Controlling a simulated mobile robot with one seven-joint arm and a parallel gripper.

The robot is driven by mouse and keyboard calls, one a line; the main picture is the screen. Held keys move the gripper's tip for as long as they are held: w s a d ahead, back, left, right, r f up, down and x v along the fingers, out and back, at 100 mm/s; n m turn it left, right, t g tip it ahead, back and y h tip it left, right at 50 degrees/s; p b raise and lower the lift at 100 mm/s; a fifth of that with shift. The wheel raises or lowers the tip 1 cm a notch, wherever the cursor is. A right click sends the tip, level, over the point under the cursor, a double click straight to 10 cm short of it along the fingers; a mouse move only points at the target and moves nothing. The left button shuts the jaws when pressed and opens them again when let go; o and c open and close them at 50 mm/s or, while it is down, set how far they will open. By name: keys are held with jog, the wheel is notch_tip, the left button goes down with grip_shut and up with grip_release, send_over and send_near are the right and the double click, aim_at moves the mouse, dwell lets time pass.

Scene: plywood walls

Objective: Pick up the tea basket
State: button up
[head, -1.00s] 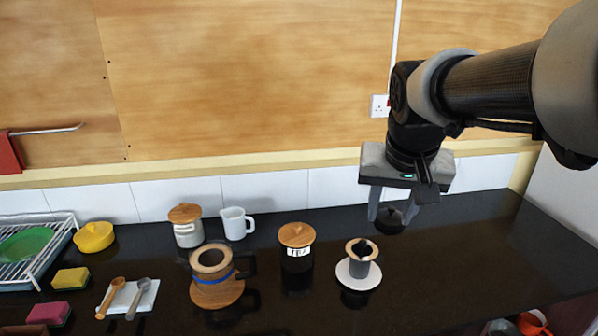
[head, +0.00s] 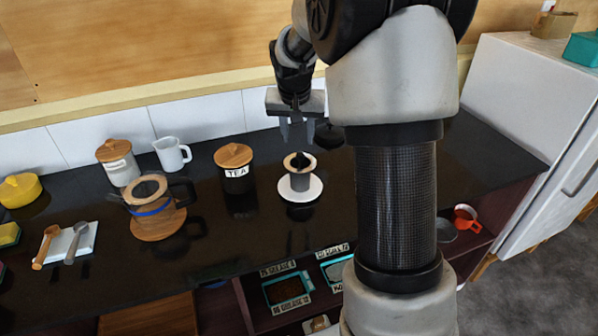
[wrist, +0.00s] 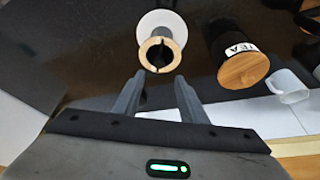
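A small dark cup-shaped piece with a wooden rim (head: 300,163), which looks like the tea basket, stands upright on a white round saucer (head: 313,190). My gripper (head: 297,143) is above and slightly behind it, pointing down, with its fingers apart and nothing between them. In the wrist view the basket's wooden ring (wrist: 160,54) lies just beyond the fingertips (wrist: 158,80), with the saucer (wrist: 161,22) behind it. I see no contact between the fingers and the basket.
A black TEA canister with a wooden lid (head: 234,155) stands to the left of the saucer. A glass jug with a wooden collar (head: 152,195), a white lidded jar (head: 117,162) and a white pitcher (head: 172,153) are further left. A dark round object (head: 330,137) sits behind right.

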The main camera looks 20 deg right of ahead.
aim_at(300, 154)
jog(key=shift+x, duration=0.75)
jog(key=x, duration=0.4)
jog(key=shift+s+f, duration=0.25)
jog(key=shift+s, duration=0.15)
jog(key=shift+w+f, duration=0.25)
jog(key=shift+f, duration=0.3)
grip_shut()
